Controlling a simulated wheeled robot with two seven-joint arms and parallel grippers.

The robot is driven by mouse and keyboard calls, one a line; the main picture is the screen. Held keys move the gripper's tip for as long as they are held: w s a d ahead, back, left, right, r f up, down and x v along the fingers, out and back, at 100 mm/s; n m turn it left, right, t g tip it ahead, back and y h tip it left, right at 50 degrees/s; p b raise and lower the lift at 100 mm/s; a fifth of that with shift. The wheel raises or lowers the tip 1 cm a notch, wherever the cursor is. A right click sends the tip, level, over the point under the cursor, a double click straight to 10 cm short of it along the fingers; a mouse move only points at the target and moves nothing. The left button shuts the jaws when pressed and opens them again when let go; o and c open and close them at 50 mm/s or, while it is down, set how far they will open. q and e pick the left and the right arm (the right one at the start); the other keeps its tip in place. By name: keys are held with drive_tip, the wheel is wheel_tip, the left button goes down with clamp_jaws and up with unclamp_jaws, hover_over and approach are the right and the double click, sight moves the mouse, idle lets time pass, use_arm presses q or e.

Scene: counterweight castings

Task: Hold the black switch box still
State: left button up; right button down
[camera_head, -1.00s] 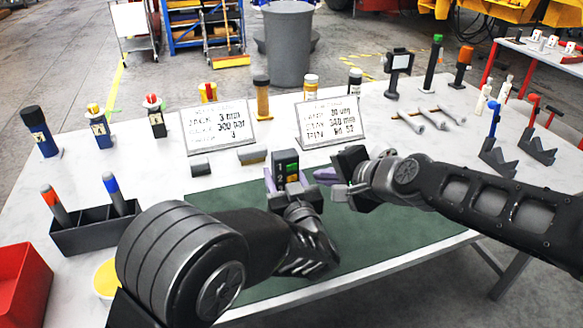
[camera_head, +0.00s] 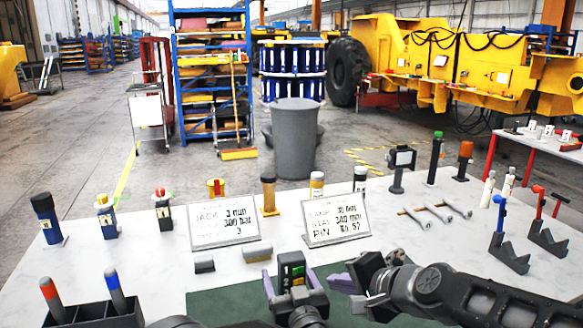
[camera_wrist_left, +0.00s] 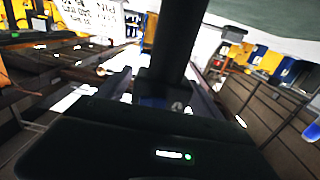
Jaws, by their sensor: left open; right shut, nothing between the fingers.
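The black switch box (camera_head: 291,268) stands upright at the far edge of the green mat, with a greenish panel and small coloured buttons facing me. My left gripper (camera_head: 293,288) is open, with one finger on each side of the box; whether they touch it I cannot tell. In the left wrist view a dark upright shape (camera_wrist_left: 175,45), probably the box, stands between the fingers. My right gripper (camera_head: 340,283) is shut and empty, just right of the box and apart from it. The box's lower part is hidden by my left gripper.
Two printed signs (camera_head: 222,226) (camera_head: 335,219) stand behind the box, with small grey and tan blocks (camera_head: 204,264) before the left one. A black bin (camera_head: 90,315) with two markers is at front left. Metal rods (camera_head: 433,211) and black V-blocks (camera_head: 509,254) lie right. The green mat (camera_head: 225,306) looks clear at left.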

use_arm(q)
drive_tip(key=v, duration=1.2)
